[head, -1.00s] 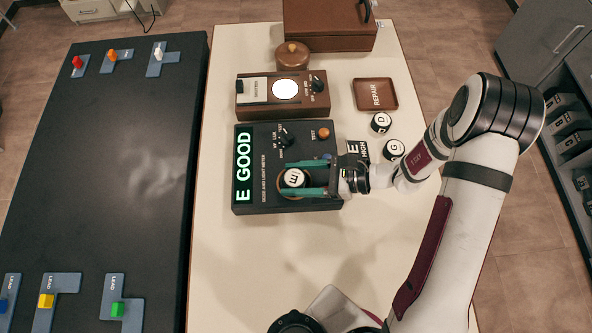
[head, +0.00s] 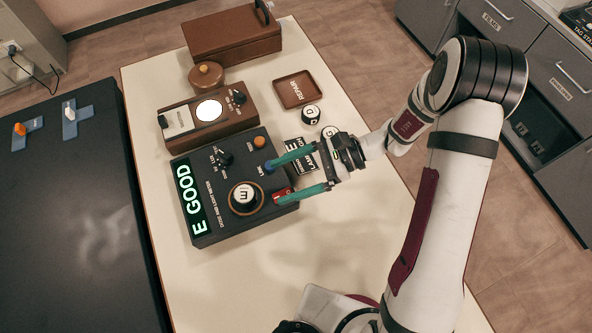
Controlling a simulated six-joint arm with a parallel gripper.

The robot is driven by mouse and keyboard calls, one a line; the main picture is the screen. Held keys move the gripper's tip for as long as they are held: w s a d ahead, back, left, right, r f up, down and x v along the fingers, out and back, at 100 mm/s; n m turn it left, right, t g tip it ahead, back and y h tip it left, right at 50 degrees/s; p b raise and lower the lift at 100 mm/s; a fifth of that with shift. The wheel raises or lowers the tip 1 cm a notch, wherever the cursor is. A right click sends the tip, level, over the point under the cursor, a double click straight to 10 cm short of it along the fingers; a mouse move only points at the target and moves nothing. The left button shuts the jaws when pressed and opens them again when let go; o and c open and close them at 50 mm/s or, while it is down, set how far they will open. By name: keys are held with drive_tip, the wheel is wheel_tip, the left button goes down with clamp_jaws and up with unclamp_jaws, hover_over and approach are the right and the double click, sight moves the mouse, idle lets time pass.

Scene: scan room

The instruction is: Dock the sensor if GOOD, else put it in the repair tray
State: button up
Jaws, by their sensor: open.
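The sensor (head: 244,197), a black round piece with a white top lettered E, stands in the round seat of the dark dose and light meter (head: 219,225). The meter's lit display (head: 192,201) reads "E GOOD" in green. My gripper (head: 273,184) is open and empty, its green fingers pointing at the sensor from the right. Its fingertips are over the meter's right side, apart from the sensor. The repair tray (head: 278,101), brown and marked REPAIR, lies empty farther back on the table. I cannot tell which thing is the dock.
Sensors D (head: 311,115) and G (head: 329,131) stand near the tray. A printed card (head: 300,156) lies beside the meter. The table front is clear.

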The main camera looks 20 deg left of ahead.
drive_tip(key=s+d+r+n+t+h, duration=0.2)
drive_tip(key=s+d+r+n+h, duration=0.15)
drive_tip(key=d+r, duration=0.6)
drive_tip(key=s+d+r+n+t+h, duration=0.1)
drive_tip(key=s+d+r+t+h, duration=0.1)
drive_tip(key=d, duration=0.3)
drive_tip(key=s+d+r+n+t+h, duration=0.1)
drive_tip(key=s+d+r+t+h, duration=0.1)
drive_tip(key=s+d+t+h, duration=0.1)
drive_tip(key=shift+s+d+h, duration=0.45)
drive_tip(key=shift+s+d, duration=0.45)
drive_tip(key=shift+s, duration=0.25)
